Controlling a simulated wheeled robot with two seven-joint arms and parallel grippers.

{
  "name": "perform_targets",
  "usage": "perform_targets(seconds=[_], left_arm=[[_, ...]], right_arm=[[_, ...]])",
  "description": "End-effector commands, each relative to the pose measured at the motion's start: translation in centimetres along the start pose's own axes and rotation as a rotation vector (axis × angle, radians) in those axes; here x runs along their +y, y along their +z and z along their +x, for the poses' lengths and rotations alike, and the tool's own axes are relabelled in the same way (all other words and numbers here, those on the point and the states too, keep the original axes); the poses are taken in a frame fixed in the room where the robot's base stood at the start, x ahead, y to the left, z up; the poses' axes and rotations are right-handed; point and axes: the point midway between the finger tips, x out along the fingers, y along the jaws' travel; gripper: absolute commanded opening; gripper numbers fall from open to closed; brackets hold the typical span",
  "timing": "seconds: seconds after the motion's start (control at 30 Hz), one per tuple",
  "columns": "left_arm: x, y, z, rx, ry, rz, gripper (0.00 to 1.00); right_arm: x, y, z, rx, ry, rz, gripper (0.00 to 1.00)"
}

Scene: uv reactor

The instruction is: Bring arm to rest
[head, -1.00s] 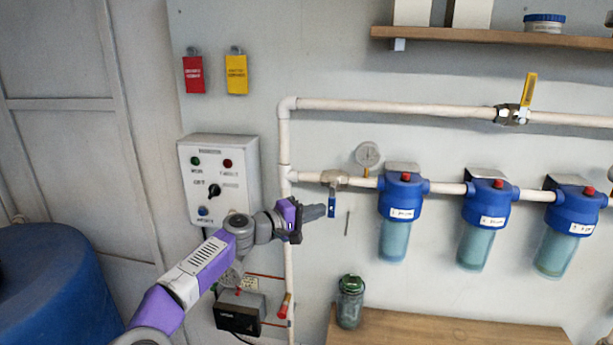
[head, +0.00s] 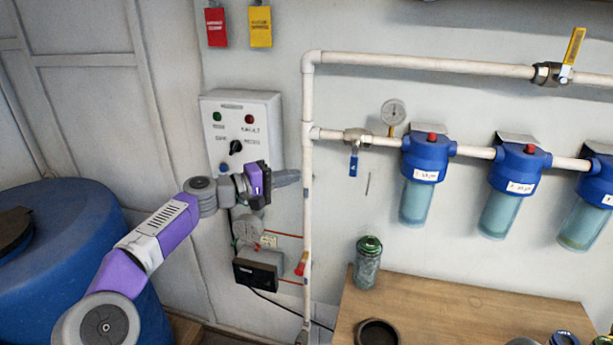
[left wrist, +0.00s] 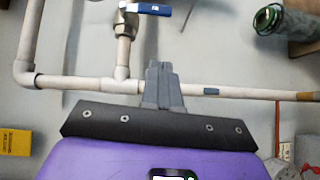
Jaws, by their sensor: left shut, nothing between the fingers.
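My left arm reaches in from the left in the head view. Its purple and grey gripper (head: 288,178) is shut and empty, in front of the wall between the control box (head: 240,135) and the vertical white pipe (head: 308,200). In the left wrist view the closed fingers (left wrist: 162,85) overlap a white pipe; I cannot tell whether they touch it. The blue-handled valve (head: 354,150) is right of the gripper, apart from it, with its handle hanging down. It also shows in the left wrist view (left wrist: 146,9). My right gripper is not in view.
Blue filter housings (head: 424,165) hang on the pipe at right. A wooden table (head: 450,305) holds a green-lidded jar (head: 368,262). A large blue barrel (head: 75,235) stands at left. A black box (head: 258,272) with a cable is below the gripper.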

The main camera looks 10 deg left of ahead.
Motion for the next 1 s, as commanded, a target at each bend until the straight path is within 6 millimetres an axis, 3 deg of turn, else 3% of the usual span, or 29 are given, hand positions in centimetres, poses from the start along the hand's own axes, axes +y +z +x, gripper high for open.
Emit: perform_targets(seconds=[0.13, 0.47, 0.57, 0.67, 0.87, 1.0], left_arm=[[0.0, 0.1, -0.9, -0.001, 0.001, 0.000, 0.00], [0.0, 0.1, -0.9, -0.001, 0.000, -0.001, 0.00], [-1.4, 0.1, -0.4, 0.001, -0.026, -0.010, 0.00], [-5.5, 0.6, 0.9, 0.002, -0.098, -0.032, 0.00], [-19.4, 3.9, 3.7, -0.005, -0.356, -0.069, 0.00], [-29.4, 8.0, 3.9, -0.034, -0.547, -0.061, 0.00]], right_arm=[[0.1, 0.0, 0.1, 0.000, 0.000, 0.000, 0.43], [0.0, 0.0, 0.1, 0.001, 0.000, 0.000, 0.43], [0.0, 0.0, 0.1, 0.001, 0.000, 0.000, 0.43], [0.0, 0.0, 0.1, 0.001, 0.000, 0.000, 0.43], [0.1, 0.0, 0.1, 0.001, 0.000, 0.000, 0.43], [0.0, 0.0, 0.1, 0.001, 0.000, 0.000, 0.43]])
